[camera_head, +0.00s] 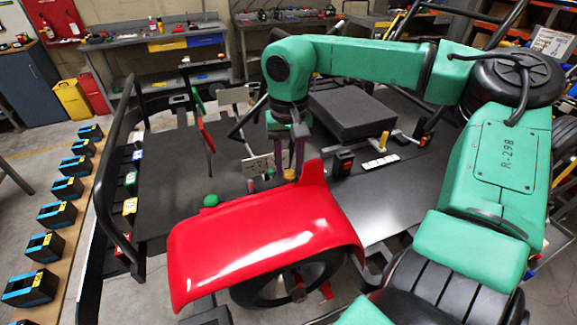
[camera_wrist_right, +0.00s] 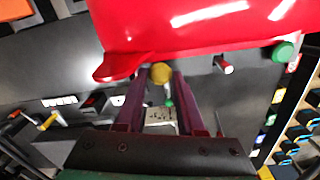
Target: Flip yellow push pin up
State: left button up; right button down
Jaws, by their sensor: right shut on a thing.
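The yellow push pin (camera_wrist_right: 161,72) shows as a round yellow knob between the fingertips of my right gripper (camera_wrist_right: 157,84) in the right wrist view. In the head view the same yellow push pin (camera_head: 290,174) shows just under my right gripper (camera_head: 288,165), close to the edge of the red curved panel. My right gripper points down, with its purple fingers shut on the knob. The pin's lower part is hidden, so I cannot tell whether it is up or down. My left gripper is not in view.
The glossy red panel (camera_head: 262,238) lies close beside the gripper. A green knob (camera_head: 211,200) stands at its left end. A dark block (camera_head: 351,113) and another yellow-topped piece (camera_head: 383,140) are to the right. The dark tabletop (camera_head: 170,175) is partly clear at left.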

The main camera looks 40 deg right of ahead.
aim_at(289, 172)
jog(key=shift+w+r, duration=0.1)
jog(key=shift+r, duration=0.05)
jog(key=c, duration=0.8)
grip_release()
jog(key=shift+r, duration=0.5)
notch_tip(289, 172, up, 14)
jog(key=shift+f+b, duration=0.2)
jog(key=shift+b, duration=0.6)
